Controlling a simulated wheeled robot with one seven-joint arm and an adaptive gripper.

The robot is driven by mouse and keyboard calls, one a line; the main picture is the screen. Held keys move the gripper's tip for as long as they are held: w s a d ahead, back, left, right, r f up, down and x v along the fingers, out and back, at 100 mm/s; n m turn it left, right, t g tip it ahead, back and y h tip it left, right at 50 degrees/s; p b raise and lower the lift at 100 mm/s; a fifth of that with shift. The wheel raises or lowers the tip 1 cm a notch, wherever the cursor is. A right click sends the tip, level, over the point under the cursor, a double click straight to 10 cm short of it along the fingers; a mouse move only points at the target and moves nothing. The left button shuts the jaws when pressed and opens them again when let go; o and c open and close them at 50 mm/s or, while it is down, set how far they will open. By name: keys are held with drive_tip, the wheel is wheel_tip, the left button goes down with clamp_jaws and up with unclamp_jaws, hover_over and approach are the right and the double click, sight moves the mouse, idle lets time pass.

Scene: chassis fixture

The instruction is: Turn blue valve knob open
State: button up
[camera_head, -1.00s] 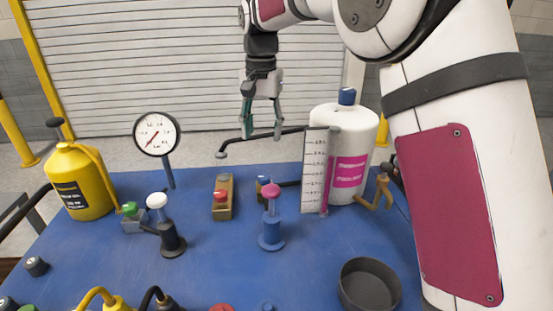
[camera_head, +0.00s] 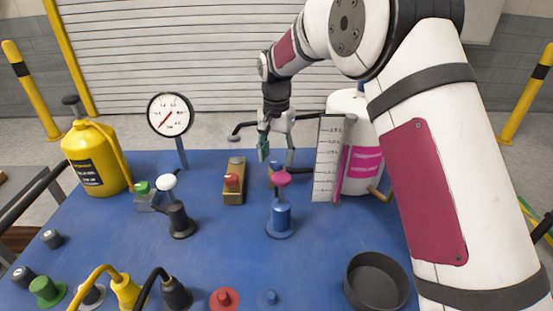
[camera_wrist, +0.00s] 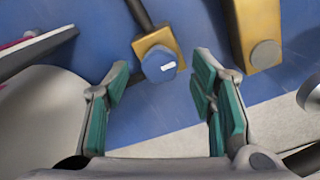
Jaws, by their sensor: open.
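The blue valve knob (camera_wrist: 159,66) sits on a brass valve body (camera_wrist: 150,41) in the wrist view, with a white mark on its top and a dark pipe running from the body. In the head view the knob (camera_head: 272,173) is mostly hidden behind my fingers and the pink-topped blue stand. My gripper (camera_head: 277,157) is open, with its fingers pointing down over that spot. In the wrist view my gripper (camera_wrist: 162,88) has its teal pads apart, and the knob lies ahead of the gap between them. I see no contact with the knob.
A pink-topped blue stand (camera_head: 280,215) is in front of the valve. A scale plate (camera_head: 327,160) and white tank (camera_head: 365,150) stand close on the right. A dark bowl (camera_head: 376,282) lies front right.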

drive_tip(key=shift+f, duration=1)
drive_tip(key=c, duration=1.1)
drive_tip(key=shift+c, duration=0.2)
